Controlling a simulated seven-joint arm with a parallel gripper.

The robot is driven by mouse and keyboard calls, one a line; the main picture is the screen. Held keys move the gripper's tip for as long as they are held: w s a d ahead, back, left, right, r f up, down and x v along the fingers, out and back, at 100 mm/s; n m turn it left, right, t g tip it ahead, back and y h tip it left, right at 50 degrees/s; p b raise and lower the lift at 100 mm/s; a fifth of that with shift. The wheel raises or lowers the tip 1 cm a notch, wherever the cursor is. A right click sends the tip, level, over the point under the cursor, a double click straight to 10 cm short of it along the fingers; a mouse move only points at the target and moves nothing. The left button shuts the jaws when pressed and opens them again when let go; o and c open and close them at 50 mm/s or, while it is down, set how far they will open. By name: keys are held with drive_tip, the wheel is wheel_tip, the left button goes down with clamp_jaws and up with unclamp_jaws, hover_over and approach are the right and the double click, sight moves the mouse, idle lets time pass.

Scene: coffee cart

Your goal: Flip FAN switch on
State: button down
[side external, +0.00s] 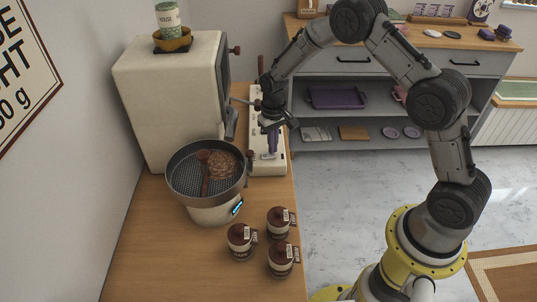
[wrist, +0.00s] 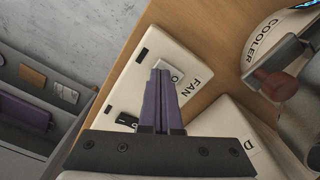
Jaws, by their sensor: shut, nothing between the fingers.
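The cream FAN switch box (wrist: 188,62) lies on the wooden counter in the wrist view, with FAN lettered along one edge. A small white plate with a partly covered marking (wrist: 177,76) shows beside my fingertips, and a small black piece (wrist: 127,120) shows on the box to their left. My gripper (wrist: 161,72) is shut and empty, its purple fingers together over the box and hiding the middle of its switch. In the side view my gripper (side external: 272,152) points down at the near end of the cream switch panel (side external: 268,168). Contact with the switch cannot be told.
A second cream box lettered D (wrist: 232,128) sits beside the FAN box. The round cooler (side external: 210,212) with beans and a brown paddle stands left of the panel. The cream roaster (side external: 170,100) is behind it. Three lidded jars (side external: 242,240) stand in front.

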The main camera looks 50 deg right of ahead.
drive_tip(key=shift+f, duration=0.65)
idle(0.3)
drive_tip(key=shift+r, duration=3.55)
